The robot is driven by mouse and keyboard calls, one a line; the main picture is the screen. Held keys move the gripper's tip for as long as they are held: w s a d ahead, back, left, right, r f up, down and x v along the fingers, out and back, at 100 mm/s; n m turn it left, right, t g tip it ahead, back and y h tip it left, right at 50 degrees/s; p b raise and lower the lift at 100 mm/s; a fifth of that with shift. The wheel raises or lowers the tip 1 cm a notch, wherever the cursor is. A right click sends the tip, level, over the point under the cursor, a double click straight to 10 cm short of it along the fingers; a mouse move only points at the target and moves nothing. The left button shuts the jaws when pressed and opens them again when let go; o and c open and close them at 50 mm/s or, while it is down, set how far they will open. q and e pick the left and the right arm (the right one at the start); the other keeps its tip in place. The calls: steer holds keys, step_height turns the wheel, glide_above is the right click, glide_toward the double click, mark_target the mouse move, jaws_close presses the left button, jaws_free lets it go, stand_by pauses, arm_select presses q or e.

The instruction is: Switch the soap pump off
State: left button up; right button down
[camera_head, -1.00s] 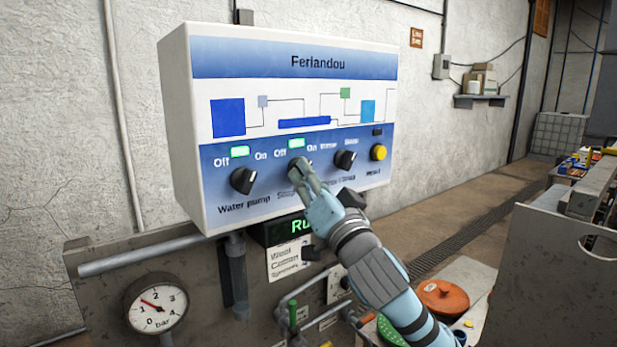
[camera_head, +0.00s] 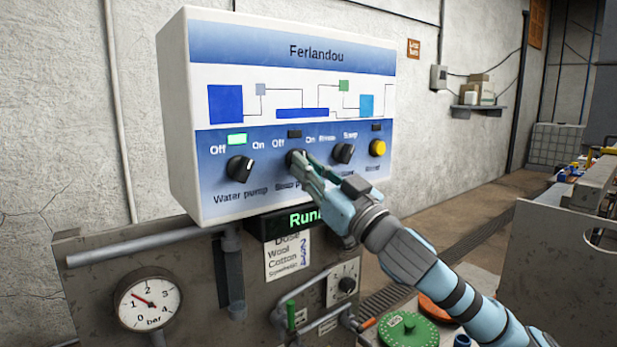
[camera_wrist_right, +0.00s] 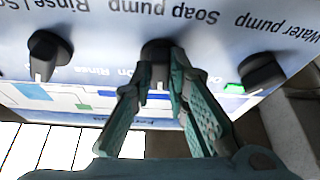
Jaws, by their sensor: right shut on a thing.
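The control box (camera_head: 290,105) labelled Ferlandou hangs at the wall. The soap pump knob (camera_head: 294,158) is the second black knob from the left on its lower blue panel, largely hidden by my fingers. The lamp above it (camera_head: 294,134) is dark. My right gripper (camera_head: 308,170) is shut on this knob. The wrist view shows the knob (camera_wrist_right: 156,48) between the two fingertips, under the upside-down words "Soap pump". My left gripper is not in view.
The water pump knob (camera_head: 240,169) is to the left, its green lamp (camera_head: 237,139) lit. The Rinse/Soap knob (camera_head: 344,153) and a yellow button (camera_head: 377,148) are close on the right. A pressure gauge (camera_head: 150,303) and pipes are below.

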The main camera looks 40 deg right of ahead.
steer(key=n+y, duration=0.1)
steer(key=n, duration=0.1)
steer(key=n+y, duration=0.1)
steer(key=n, duration=0.1)
steer(key=n+y, duration=0.1)
steer(key=n, duration=0.1)
steer(key=shift+d+r+n+g, duration=0.2)
steer(key=shift+d+n+g, duration=0.05)
steer(key=shift+n+g, duration=0.15)
steer(key=shift+y, duration=0.4)
steer(key=c, duration=1.6)
jaws_free()
steer(key=shift+s, duration=0.1)
steer(key=shift+o, duration=0.2)
steer(key=shift+f, duration=0.1)
steer(key=shift+w, duration=0.2)
steer(key=shift+s, duration=0.1)
